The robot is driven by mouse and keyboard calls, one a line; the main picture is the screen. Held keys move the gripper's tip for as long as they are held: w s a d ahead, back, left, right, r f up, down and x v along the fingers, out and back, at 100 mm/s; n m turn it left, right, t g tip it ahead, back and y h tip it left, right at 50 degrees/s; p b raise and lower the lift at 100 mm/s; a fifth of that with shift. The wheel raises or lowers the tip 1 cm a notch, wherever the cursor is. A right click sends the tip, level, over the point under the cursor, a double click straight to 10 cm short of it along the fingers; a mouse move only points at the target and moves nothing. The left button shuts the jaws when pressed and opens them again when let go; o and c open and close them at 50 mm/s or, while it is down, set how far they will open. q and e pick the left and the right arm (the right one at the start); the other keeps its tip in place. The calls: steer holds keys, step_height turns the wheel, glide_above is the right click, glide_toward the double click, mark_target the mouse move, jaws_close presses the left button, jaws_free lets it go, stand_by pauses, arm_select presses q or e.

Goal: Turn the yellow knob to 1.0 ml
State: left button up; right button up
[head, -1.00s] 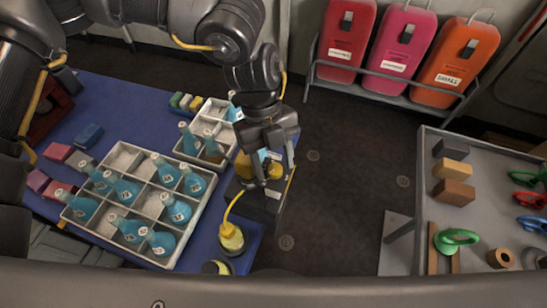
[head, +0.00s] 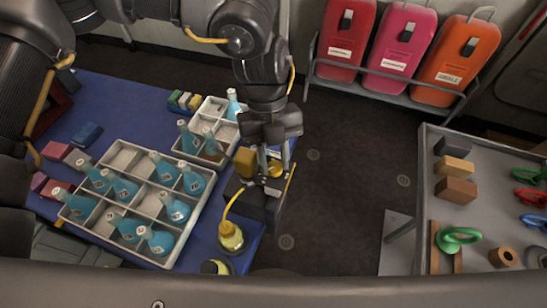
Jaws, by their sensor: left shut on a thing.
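The yellow knob (head: 274,168) sits on top of a dark box-shaped device (head: 262,206) at the right edge of the blue table. My left gripper (head: 273,173) points down over the device, its two fingers around the yellow knob and shut on it. The fingers partly cover the knob, and no dial marking can be read. A yellow block-like part (head: 245,160) stands just left of the fingers. A yellow tube (head: 229,204) runs from the device to a flask of yellow liquid (head: 231,237). My right gripper is not in view.
A large divided tray (head: 110,235) of blue flasks and a smaller tray (head: 212,107) stand left of the device on the blue table (head: 112,97). A grey bench (head: 430,160) with blocks and green, red and blue items is at right. Dark floor lies between.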

arm_select(q)
steer(key=shift+d+m+y+b, duration=0.15)
steer(key=shift+m+y+b, duration=0.2)
steer(key=shift+m, duration=0.85)
steer(key=shift+m+y, duration=0.45)
steer(key=shift+m, duration=0.55)
steer(key=shift+d+m, duration=0.1)
steer(key=shift+m, duration=0.4)
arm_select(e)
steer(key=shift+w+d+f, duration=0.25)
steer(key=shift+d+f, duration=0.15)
arm_select(q)
steer(key=shift+y, duration=0.3)
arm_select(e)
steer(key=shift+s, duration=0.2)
arm_select(q)
steer(key=o, duration=1)
steer(key=shift+c, duration=0.2)
